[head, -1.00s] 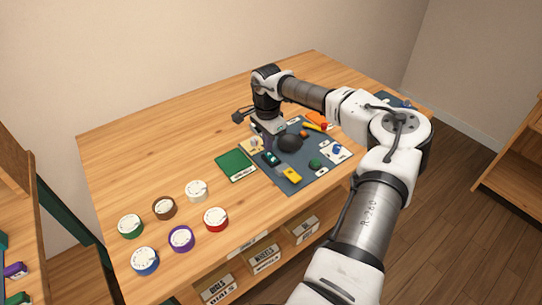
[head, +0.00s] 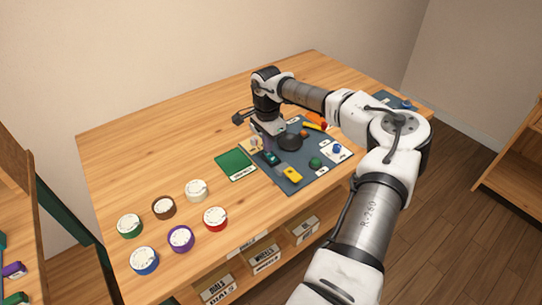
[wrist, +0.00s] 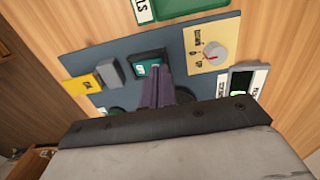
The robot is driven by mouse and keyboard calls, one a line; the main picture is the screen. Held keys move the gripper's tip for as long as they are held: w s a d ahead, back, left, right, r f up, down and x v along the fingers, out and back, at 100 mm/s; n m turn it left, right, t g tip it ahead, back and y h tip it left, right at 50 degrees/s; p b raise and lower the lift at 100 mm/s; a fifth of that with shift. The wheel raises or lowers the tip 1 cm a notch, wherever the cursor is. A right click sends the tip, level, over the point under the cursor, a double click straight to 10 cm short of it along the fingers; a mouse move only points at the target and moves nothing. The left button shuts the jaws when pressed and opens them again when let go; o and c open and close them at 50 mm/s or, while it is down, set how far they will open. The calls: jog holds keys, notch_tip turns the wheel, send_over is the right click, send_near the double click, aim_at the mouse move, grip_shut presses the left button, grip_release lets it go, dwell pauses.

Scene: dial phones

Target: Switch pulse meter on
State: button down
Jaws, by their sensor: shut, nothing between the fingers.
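My gripper (head: 268,148) points down over the grey-blue mat (head: 289,186). In the wrist view its dark purple fingers (wrist: 163,72) are together with nothing between them. The tips are by the right edge of a dark box with a teal screen (wrist: 149,68); I cannot tell whether they touch. That box also shows just below the fingers in the head view (head: 271,158). To the right in the wrist view are a beige panel with a red-pointer dial (wrist: 214,52) and a dark device with a lit green display (wrist: 240,84). Labels are unreadable, so which is the pulse meter is unclear.
A yellow block (head: 292,173), a green dome (head: 315,162) and a dark round thing (head: 290,142) share the mat. A green pad (head: 235,164) lies left of it. Several coloured dials, including a red one (head: 215,218), stand on the front left. The table's back left is clear.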

jog(key=shift+f+b, duration=0.35)
jog(key=shift+f, duration=0.3)
jog(key=shift+r, duration=0.15)
jog(key=shift+r+p, duration=2.1)
jog(key=shift+r, duration=1.35)
